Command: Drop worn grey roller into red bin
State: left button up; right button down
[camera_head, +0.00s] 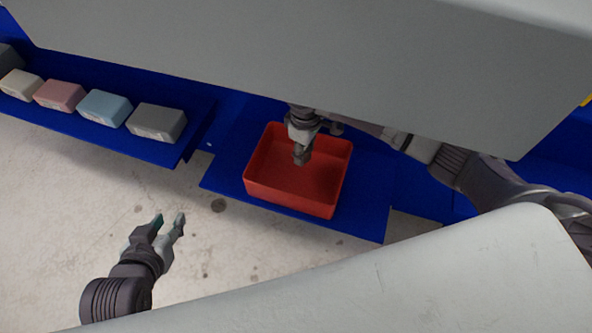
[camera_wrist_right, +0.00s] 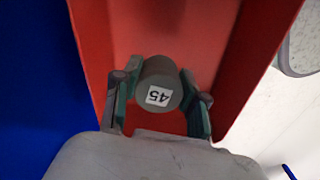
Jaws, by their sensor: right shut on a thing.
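The red bin (camera_head: 329,205) sits on a blue shelf, open side up. Its red wall also shows in the right wrist view (camera_wrist_right: 92,45). My right gripper (camera_head: 301,154) is over the inside of the bin. In the right wrist view my right gripper (camera_wrist_right: 158,97) is shut on the grey roller (camera_wrist_right: 158,72), a short cylinder with a white label reading 45. The bin floor shows behind the roller; how high the roller is above it I cannot tell. My left gripper (camera_head: 168,226) is open and empty above the floor, left of the bin.
The blue shelf (camera_head: 368,213) extends around the bin. On a blue ledge at the left stand several foam blocks, including a grey one (camera_head: 157,122), a light blue one (camera_head: 104,108) and a pink one (camera_head: 60,95). A large grey panel (camera_head: 300,60) overhangs the back.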

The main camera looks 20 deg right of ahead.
dwell(0.3)
jog(key=c, duration=0.5)
grip_release()
jog(key=shift+c, duration=0.2)
notch_tip(320, 180, up, 12)
jog(key=shift+s+f, duration=0.1)
